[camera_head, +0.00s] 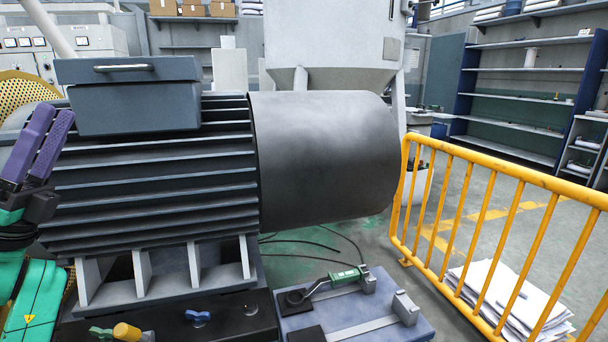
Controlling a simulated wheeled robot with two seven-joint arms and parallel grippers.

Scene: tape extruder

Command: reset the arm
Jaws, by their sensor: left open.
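My left gripper (54,118) is at the left edge of the head view, with its two purple fingers pointing up. The fingers are a little apart with nothing seen between them, so it is open and empty. My green and black left arm comes up below it from the lower left corner. The gripper appears in front of the left end of a large grey finned motor (160,185); I cannot tell how close it is. My right gripper is not in view.
The motor's smooth dark cylinder (325,160) juts right. A blue plate with a green-handled tool (347,277) lies below it. A yellow railing (490,165) stands on the right, beside stacked papers (515,295). Shelves (525,95) stand behind. Small knobs, including a yellow one (126,332), sit at the front.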

